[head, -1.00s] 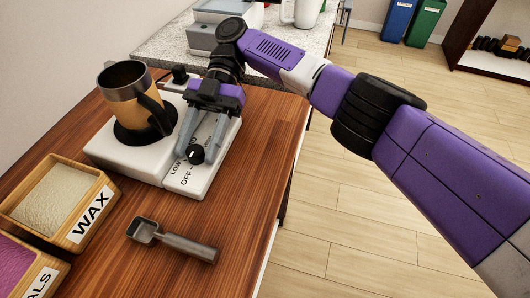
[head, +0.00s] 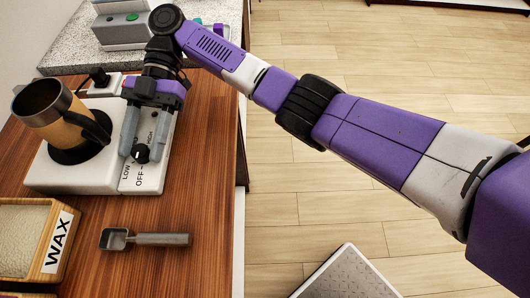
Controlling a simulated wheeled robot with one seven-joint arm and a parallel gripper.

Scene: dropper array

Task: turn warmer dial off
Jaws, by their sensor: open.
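The white warmer (head: 65,177) stands on the wooden table at the left, with a control panel on its right side marked LOW, OFF and HIGH. The black dial (head: 141,153) sits on that panel, near the LOW and OFF lettering. My gripper (head: 141,154) is open, with its two grey fingers reaching down on either side of the dial. I cannot tell whether the fingers touch it. The exact setting of the dial is too small to read. A tan and dark mug (head: 62,118) stands tilted-looking on the warmer's black plate, its dark handle toward my gripper.
A wooden box labelled WAX (head: 55,243) is at the lower left. A metal scoop (head: 146,239) lies on the wooden table (head: 190,200) in front of the warmer. A speckled counter (head: 72,60) with a grey-green device (head: 122,30) is behind.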

